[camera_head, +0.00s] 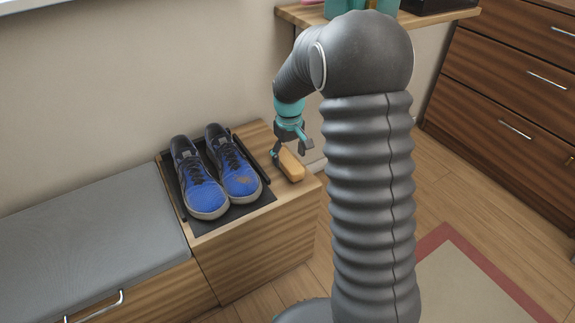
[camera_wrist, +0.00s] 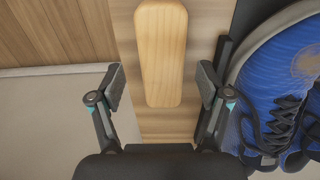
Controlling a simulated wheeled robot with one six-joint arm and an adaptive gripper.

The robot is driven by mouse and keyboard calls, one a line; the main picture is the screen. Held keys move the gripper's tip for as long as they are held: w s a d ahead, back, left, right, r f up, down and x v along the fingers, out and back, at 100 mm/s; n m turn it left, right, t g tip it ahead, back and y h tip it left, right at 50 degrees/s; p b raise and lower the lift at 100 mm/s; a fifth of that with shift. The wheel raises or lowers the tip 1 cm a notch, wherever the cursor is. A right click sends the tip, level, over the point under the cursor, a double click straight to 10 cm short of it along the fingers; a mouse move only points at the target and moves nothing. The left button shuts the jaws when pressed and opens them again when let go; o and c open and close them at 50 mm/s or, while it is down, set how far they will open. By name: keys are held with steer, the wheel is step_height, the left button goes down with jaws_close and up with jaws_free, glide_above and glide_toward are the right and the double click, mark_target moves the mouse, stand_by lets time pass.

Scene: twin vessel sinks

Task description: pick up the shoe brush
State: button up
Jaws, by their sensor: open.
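The shoe brush (camera_head: 291,166) is a light wooden block with rounded ends. It lies on the wooden cabinet top, to the right of the shoe tray, in the head view. In the wrist view the brush (camera_wrist: 161,55) runs lengthwise up the picture's upper middle. My gripper (camera_head: 292,149) is just above the brush. In the wrist view its two fingers (camera_wrist: 161,88) are apart, one to each side of the brush's near end, with nothing between them held. Bristles are not visible.
Blue shoes (camera_head: 240,176) sit on a dark tray (camera_head: 201,226) close to the brush; one shoe (camera_wrist: 280,75) is right of my gripper in the wrist view. A grey bench cushion (camera_head: 85,230) is at left. A wooden shelf (camera_head: 445,17) and drawers (camera_head: 510,80) are beyond.

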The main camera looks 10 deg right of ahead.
mark_target(288, 160)
steer(key=shift+a+f, duration=0.15)
steer(key=shift+f, duration=1.45)
steer(key=c, duration=1.2)
steer(key=shift+c, duration=0.2)
steer(key=shift+r, duration=0.5)
steer(key=r, duration=0.3)
steer(key=shift+d+r, duration=0.2)
steer(key=shift+r, duration=0.1)
steer(key=s+d+r, duration=0.2)
steer(key=d+r, duration=0.4)
steer(key=d, duration=0.5)
steer(key=shift+s+r, duration=0.25)
steer(key=shift+s, duration=0.1)
